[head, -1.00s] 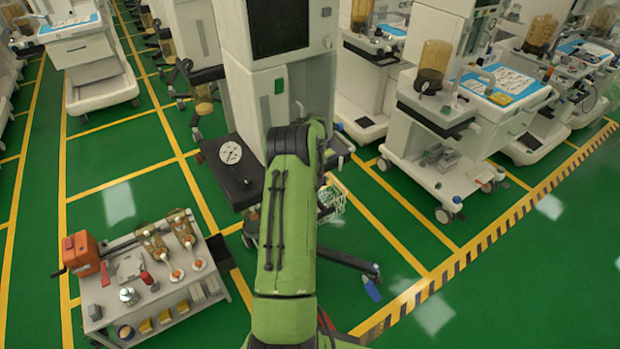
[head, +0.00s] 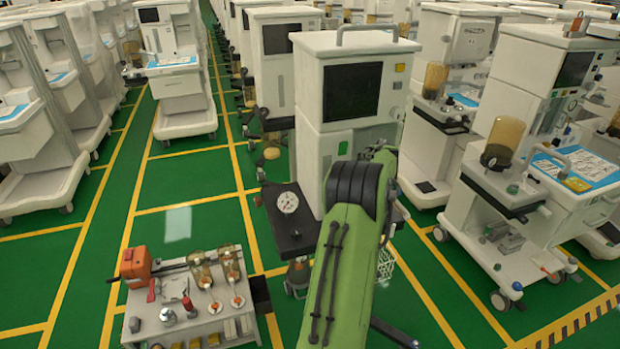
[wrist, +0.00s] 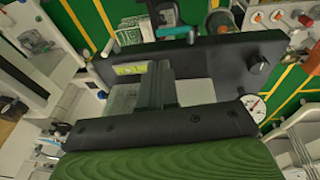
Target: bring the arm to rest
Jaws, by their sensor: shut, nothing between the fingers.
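My green arm (head: 345,255) rises from the bottom of the head view, bent at a black joint, in front of a white anaesthesia cart (head: 310,130). The arm hides my gripper in that view. In the wrist view my gripper (wrist: 158,70) shows as dark fingers together beyond a black mount, with nothing held. A black bar with a knob and a yellow-green label (wrist: 131,68) lies behind the fingertips; the gap between them cannot be judged.
A grey tool table (head: 205,318) with an orange box (head: 135,265) stands at lower left. A round gauge (head: 288,203) sits on the cart's dark shelf. More carts (head: 560,170) stand to the right. Green floor (head: 165,225) is clear at left.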

